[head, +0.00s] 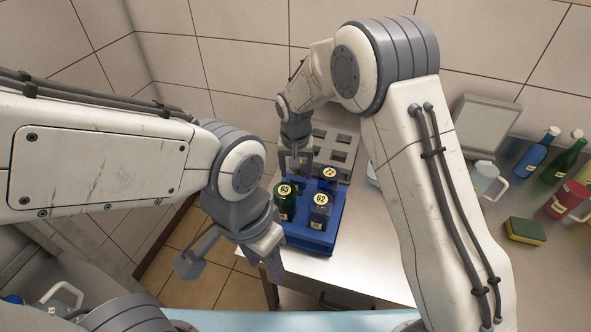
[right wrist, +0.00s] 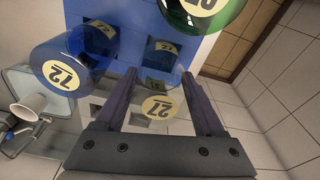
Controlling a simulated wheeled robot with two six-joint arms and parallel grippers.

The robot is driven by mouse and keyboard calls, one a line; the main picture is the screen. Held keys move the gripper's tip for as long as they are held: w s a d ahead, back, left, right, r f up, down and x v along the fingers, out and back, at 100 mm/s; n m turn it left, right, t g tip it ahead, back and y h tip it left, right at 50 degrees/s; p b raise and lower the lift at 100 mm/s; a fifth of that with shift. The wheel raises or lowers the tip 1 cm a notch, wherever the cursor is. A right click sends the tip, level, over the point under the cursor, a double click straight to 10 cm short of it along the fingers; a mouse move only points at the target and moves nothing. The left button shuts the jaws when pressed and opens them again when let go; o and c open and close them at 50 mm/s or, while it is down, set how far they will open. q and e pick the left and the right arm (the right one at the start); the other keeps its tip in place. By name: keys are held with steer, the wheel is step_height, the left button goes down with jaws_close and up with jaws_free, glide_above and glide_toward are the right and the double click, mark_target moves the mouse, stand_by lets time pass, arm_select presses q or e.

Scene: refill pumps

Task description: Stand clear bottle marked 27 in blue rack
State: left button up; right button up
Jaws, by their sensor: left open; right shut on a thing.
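The blue rack (head: 308,240) stands on the table in the head view, and its blue face shows in the right wrist view (right wrist: 118,12). My right gripper (head: 296,166) is at its back left corner. In the right wrist view the gripper (right wrist: 158,80) is shut on the clear bottle marked 27 (right wrist: 157,106), label facing the camera. The bottle's lower end overlaps the rack; I cannot tell if it is inside a slot. My left gripper (head: 232,262) is open and empty, left of and in front of the rack.
In the rack stand a green bottle (head: 285,205), a blue bottle marked 62 (head: 319,214) and a blue bottle marked 72 (head: 328,180). A grey rack (head: 345,143) with square holes stands behind. A sponge (head: 525,231) and several bottles are at right.

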steer(key=shift+f+b, duration=0.35)
steer(key=shift+f, duration=0.2)
stand_by(0.4)
steer(key=o, duration=1.5)
step_height(320, 180, up, 9)
steer(key=p, duration=0.6)
steer(key=shift+p, duration=0.4)
steer(key=shift+d, duration=0.1)
